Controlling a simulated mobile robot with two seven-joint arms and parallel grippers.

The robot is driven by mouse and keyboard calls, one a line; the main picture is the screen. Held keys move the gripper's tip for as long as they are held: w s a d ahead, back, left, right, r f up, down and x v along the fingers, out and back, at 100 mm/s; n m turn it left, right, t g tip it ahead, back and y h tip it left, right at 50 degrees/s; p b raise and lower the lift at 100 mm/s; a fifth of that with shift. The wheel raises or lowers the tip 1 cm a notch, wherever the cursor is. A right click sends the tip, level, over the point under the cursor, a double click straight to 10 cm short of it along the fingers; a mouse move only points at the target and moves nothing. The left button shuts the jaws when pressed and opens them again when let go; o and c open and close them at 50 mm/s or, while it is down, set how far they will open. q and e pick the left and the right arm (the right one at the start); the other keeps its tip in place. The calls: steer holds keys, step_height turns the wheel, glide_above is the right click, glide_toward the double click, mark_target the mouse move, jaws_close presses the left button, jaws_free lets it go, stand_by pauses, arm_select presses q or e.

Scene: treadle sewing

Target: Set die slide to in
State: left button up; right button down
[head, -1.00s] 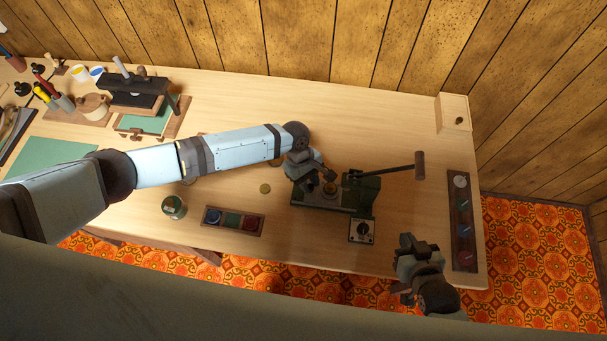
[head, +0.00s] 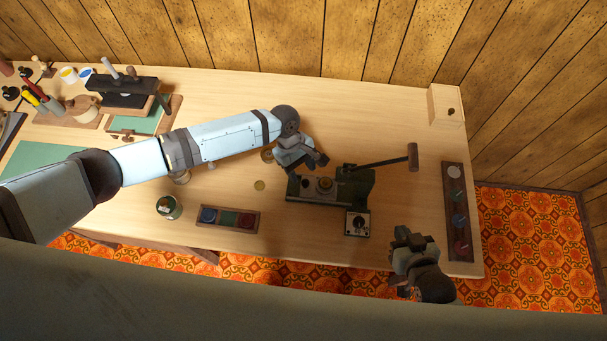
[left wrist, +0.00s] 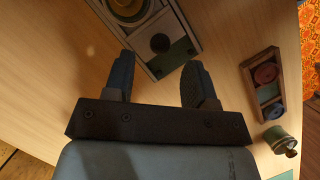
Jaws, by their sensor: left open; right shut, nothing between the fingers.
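The dark green press (head: 330,203) stands on the table near its front edge. On its bed are a brass ring (head: 325,184) and, to the left, a light plate with a dark knob, which looks like the die slide (head: 307,184). In the left wrist view, the slide plate with its knob (left wrist: 160,43) lies just beyond the fingertips, beside the ring (left wrist: 127,8). My left gripper (head: 319,160) is open and empty, at the back left of the press, apart from the knob. My right gripper (head: 413,240) is shut and empty at the table's front edge.
The press lever's brown handle (head: 413,157) sticks out to the right. A knob box (head: 358,223) sits in front of the press. A disc tray (head: 228,218) and a jar (head: 169,207) stand to the left, a dark rack (head: 457,212) to the right.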

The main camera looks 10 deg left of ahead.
arm_select(q)
steer(key=v, duration=1)
steer(key=shift+r+b, duration=0.3)
steer(key=shift+b, duration=0.05)
arm_select(e)
steer(key=shift+a+f, duration=0.1)
steer(key=shift+f, duration=0.25)
arm_select(q)
steer(key=shift+w+a, duration=0.1)
steer(key=shift+w, duration=0.05)
